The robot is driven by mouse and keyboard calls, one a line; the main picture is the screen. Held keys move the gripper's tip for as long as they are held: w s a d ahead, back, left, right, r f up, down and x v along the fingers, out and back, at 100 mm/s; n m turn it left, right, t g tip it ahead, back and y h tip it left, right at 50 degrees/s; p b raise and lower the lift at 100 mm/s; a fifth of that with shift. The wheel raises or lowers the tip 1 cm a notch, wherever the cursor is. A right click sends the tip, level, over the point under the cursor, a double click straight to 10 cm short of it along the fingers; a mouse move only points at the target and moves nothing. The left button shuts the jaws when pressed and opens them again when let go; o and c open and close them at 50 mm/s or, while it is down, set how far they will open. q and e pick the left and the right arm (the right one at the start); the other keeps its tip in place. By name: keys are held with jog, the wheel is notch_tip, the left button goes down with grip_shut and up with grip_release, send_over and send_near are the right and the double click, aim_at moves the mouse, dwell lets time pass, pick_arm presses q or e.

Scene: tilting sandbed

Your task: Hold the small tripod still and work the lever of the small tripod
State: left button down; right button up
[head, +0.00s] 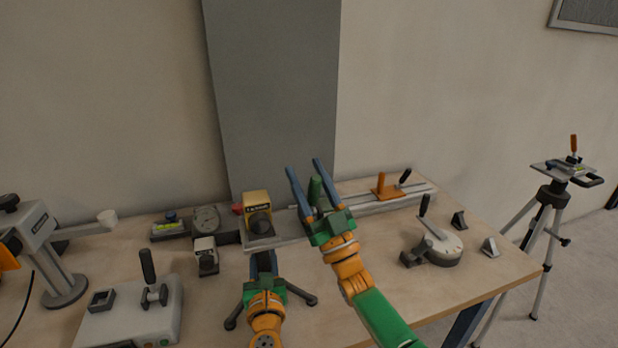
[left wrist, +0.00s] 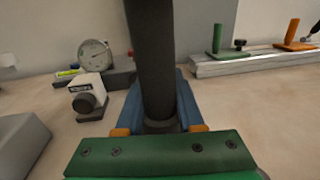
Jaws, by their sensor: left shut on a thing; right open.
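The small tripod (head: 306,298) stands on the table at the front middle, mostly hidden behind my left gripper; dark splayed feet show on both sides. My left gripper (head: 264,262) is shut on it. In the left wrist view a thick dark upright column (left wrist: 153,60) stands between the blue fingers of that gripper (left wrist: 157,95). I cannot make out the tripod's lever in either view. My right gripper (head: 305,168) is open and empty, raised to the right of the tripod and above the table, its blue fingers pointing up and away.
A rail with a green handle (head: 315,190) and an orange clamp (head: 381,188) lies behind. A yellow block (head: 257,205), small white box (head: 206,250) and dial gauge (head: 206,219) stand back left. A lever box (head: 130,315) is left; a round dial base (head: 440,247) is right.

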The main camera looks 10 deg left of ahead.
jog(key=v, duration=1.2)
notch_tip(320, 180, up, 9)
jog(key=g+h, duration=0.3)
jog(key=w+a+f+g+h, duration=0.1)
jog(key=w+a, duration=0.1)
jog(key=w+a+g+h, duration=0.1)
jog(key=w+a, duration=0.1)
jog(key=w, duration=0.1)
jog(key=w+a+f+m+g+h, duration=0.1)
jog(key=w+a, duration=0.1)
jog(key=shift+w+f, duration=0.3)
grip_shut()
dwell(1.0)
